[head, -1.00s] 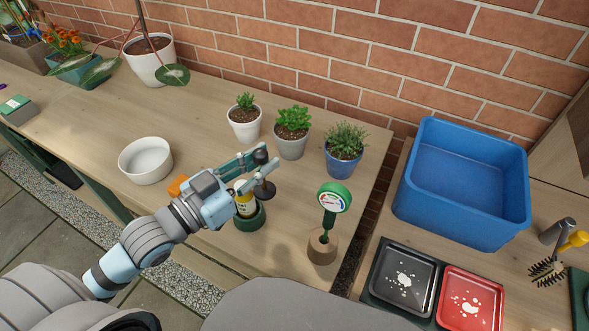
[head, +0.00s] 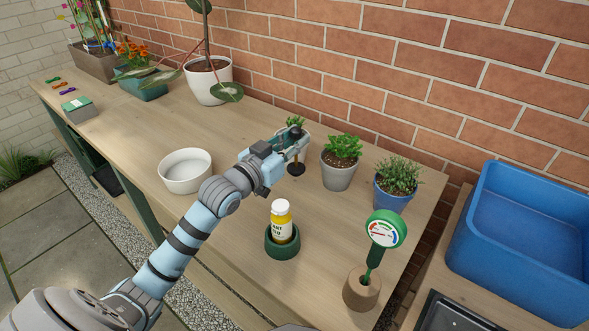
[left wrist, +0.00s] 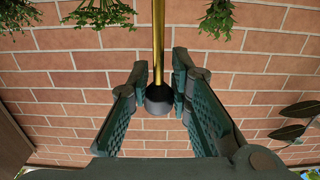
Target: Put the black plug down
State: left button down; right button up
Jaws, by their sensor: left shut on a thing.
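My left gripper (head: 296,141) is shut on the black plug (head: 296,168), between the white bowl and the small potted plants. The plug's wide dark base hangs below the fingers; I cannot tell whether it touches the table. In the left wrist view, the plug's black knob (left wrist: 158,100) sits between the two green-padded fingers (left wrist: 160,90), with a brass rod (left wrist: 158,40) running from it. My right gripper is not in view.
A yellow bottle (head: 281,222) stands in a green holder (head: 282,250) in front. A white bowl (head: 186,171) is left, a grey pot (head: 338,175) and blue pot (head: 392,196) right. A dial gauge (head: 385,230) stands front right.

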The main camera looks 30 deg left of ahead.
aim_at(295, 167)
pick_arm(q)
notch_tip(295, 167, down, 6)
jog(key=shift+r+b, duration=0.1)
jog(key=shift+b, duration=1.05)
jog(key=c, duration=1.9)
grip_release()
jog(key=o, duration=0.4)
jog(key=shift+o, duration=0.2)
